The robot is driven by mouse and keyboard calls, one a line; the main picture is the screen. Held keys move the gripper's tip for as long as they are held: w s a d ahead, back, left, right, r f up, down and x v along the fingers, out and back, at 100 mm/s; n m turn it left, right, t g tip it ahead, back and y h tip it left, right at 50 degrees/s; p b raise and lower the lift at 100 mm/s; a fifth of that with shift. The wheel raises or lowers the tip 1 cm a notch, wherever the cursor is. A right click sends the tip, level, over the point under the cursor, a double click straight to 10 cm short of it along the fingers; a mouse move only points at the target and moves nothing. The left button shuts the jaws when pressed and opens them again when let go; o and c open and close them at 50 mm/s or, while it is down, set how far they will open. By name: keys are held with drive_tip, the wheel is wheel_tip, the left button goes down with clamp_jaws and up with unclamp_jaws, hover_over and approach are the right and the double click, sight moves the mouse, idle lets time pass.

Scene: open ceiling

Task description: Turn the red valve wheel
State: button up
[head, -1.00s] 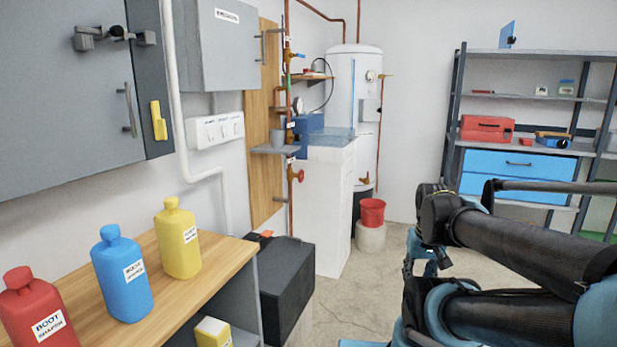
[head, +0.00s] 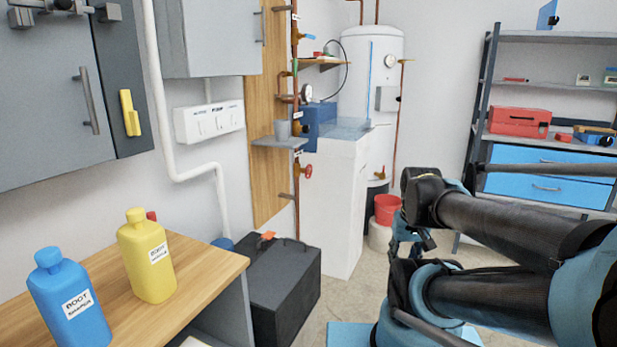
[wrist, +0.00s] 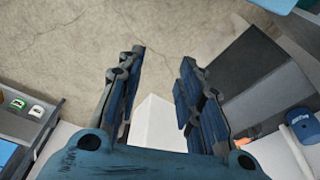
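The red valve wheel (head: 306,171) is small and sits on the copper pipe against the wooden wall board, just below the small grey shelf in the head view. I cannot make it out in the wrist view. My gripper (wrist: 162,85) shows in the wrist view with its two blue fingers spread wide and nothing between them. In the head view my arm reaches in from the right, and the gripper end (head: 408,238) is partly hidden behind the arm. It is well to the right of the valve wheel, and apart from it.
A white cabinet (head: 333,220) stands right of the pipe. A black box (head: 275,290) is on the floor below it. A wooden bench (head: 205,275) with blue (head: 70,300) and yellow (head: 147,255) bottles is at left. A red bucket (head: 386,209) stands behind. Some concrete floor is clear.

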drive_tip(key=o, duration=0.4)
drive_tip(key=shift+s+r, duration=0.2)
drive_tip(key=shift+s, duration=0.05)
drive_tip(key=o, duration=0.5)
drive_tip(key=shift+a+r, duration=0.2)
drive_tip(key=shift+r, duration=0.1)
drive_tip(key=shift+c, duration=0.2)
drive_tip(key=shift+o, duration=0.9)
drive_tip(key=w+a+r+m+y, duration=0.2)
drive_tip(key=w+a+r+m, duration=0.1)
drive_tip(key=w, duration=0.4)
drive_tip(key=w+a+r+m+y, duration=0.2)
drive_tip(key=w+a+r+m, duration=0.1)
drive_tip(key=w, duration=0.5)
drive_tip(key=shift+a+r, duration=0.85)
drive_tip(key=shift+a, duration=0.1)
drive_tip(key=w+a+r+m+t+y, duration=0.1)
drive_tip(key=w+a+m+y, duration=0.15)
drive_tip(key=w, duration=0.65)
drive_tip(key=w+a+r+m+y, duration=0.2)
drive_tip(key=w+a+m, duration=0.2)
drive_tip(key=w, duration=0.6)
drive_tip(key=m+t+y, duration=0.3)
drive_tip(key=m+y, duration=0.6)
drive_tip(key=m, duration=0.3)
approach(310, 173)
drive_tip(key=shift+h, duration=0.25)
drive_tip(key=x, duration=1)
drive_tip(key=shift+s+a+r, duration=0.1)
drive_tip(key=shift+a, duration=0.05)
